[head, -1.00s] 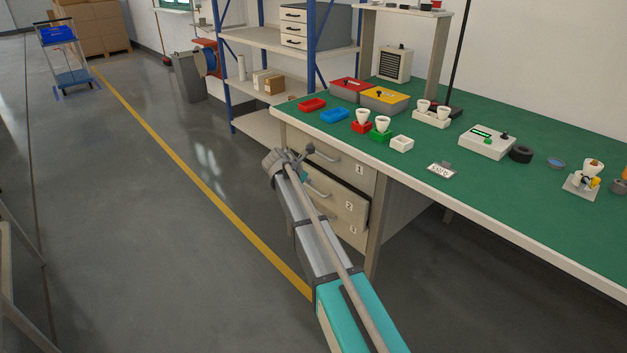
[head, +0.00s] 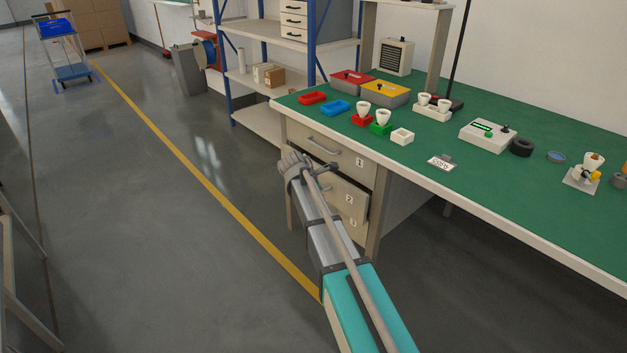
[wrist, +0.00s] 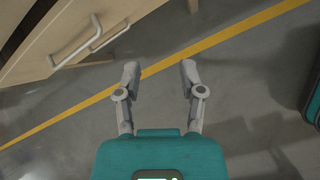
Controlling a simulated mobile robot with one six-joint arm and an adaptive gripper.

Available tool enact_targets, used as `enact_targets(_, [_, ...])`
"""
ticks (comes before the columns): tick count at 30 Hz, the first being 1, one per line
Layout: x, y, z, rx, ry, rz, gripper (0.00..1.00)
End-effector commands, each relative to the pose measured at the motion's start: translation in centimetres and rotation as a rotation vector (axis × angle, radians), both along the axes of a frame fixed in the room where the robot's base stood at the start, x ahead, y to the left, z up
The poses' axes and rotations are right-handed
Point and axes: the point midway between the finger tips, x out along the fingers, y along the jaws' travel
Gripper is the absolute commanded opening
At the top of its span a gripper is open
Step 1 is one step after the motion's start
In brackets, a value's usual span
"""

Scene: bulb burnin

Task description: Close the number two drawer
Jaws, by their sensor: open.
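The number two drawer (head: 345,192) is in the bench's drawer unit, below drawer one. Its front stands out a little from the unit, with a dark gap at its right edge. My gripper (head: 326,169) is in front of the drawer unit, near the top of this drawer's front. In the wrist view my gripper (wrist: 159,74) is open, with nothing between its fingers. A drawer front with a pale bar handle (wrist: 80,42) is at upper left there, apart from the fingers; its number does not show.
Drawer one (head: 328,146) above looks shut; drawer three is mostly hidden. The green bench top (head: 480,185) overhangs the unit and carries bins, cups and devices. Shelving (head: 262,118) stands behind.

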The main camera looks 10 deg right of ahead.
Motion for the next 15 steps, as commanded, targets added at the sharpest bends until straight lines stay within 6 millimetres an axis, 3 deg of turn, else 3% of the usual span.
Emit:
enact_targets(1, [-2.3,-0.6,-0.3,0.045,-0.021,-0.069,0.51])
enact_targets(15, [-17.0,-2.5,-2.7,0.448,-0.175,-0.844,0.51])
